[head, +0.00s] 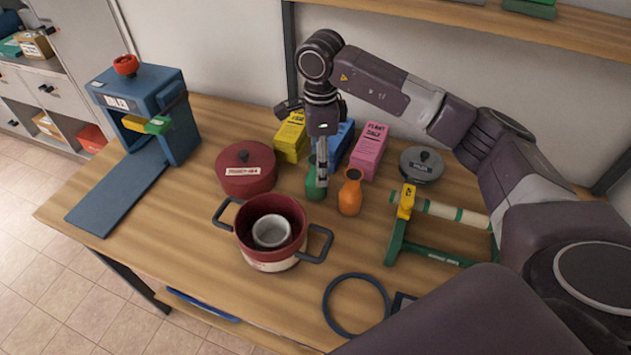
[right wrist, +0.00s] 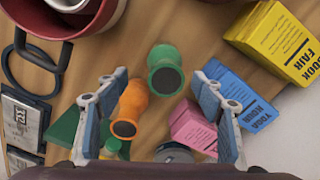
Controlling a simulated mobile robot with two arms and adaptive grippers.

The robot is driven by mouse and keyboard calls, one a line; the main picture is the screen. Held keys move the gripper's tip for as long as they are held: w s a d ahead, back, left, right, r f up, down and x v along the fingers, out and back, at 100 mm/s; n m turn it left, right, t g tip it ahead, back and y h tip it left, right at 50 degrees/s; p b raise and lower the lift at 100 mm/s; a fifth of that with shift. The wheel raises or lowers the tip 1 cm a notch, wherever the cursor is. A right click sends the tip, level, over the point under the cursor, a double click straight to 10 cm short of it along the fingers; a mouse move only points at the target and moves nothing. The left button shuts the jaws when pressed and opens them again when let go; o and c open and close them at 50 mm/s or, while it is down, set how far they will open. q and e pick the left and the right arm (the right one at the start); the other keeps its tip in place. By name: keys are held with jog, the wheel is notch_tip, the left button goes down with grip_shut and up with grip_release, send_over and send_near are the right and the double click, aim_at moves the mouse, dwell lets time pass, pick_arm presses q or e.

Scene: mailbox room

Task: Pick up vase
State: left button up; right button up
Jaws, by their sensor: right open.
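Two small vases stand side by side on the wooden table. The green vase (head: 314,188) is at the left and partly hidden by my right gripper in the head view. The orange vase (head: 350,196) is just to its right. In the right wrist view the green vase (right wrist: 164,58) shows between the spread fingers, with its dark mouth towards the camera. The orange vase (right wrist: 132,104) is nearer the left finger there. My right gripper (head: 321,180) points down over the green vase. It is open and empty in the wrist view (right wrist: 160,92). My left gripper is not in view.
A red pot (head: 266,260) with a pale cup inside stands at front left, a red lidded pot (head: 246,180) behind it. Yellow (head: 290,138), blue (head: 341,142) and pink (head: 369,150) boxes stand behind the vases. A green-framed roller stand (head: 395,240) is at right.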

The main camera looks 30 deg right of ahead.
jog(key=shift+f+p, duration=0.3)
jog(key=shift+f, duration=0.6)
jog(key=f+p, duration=0.1)
jog(key=f, duration=0.1)
jog(key=w+f+p, duration=0.1)
jog(key=f, duration=0.1)
jog(key=shift+a+f, duration=0.2)
jog(key=shift+f, duration=0.35)
jog(key=shift+c, duration=0.7)
jog(key=c, duration=1.3)
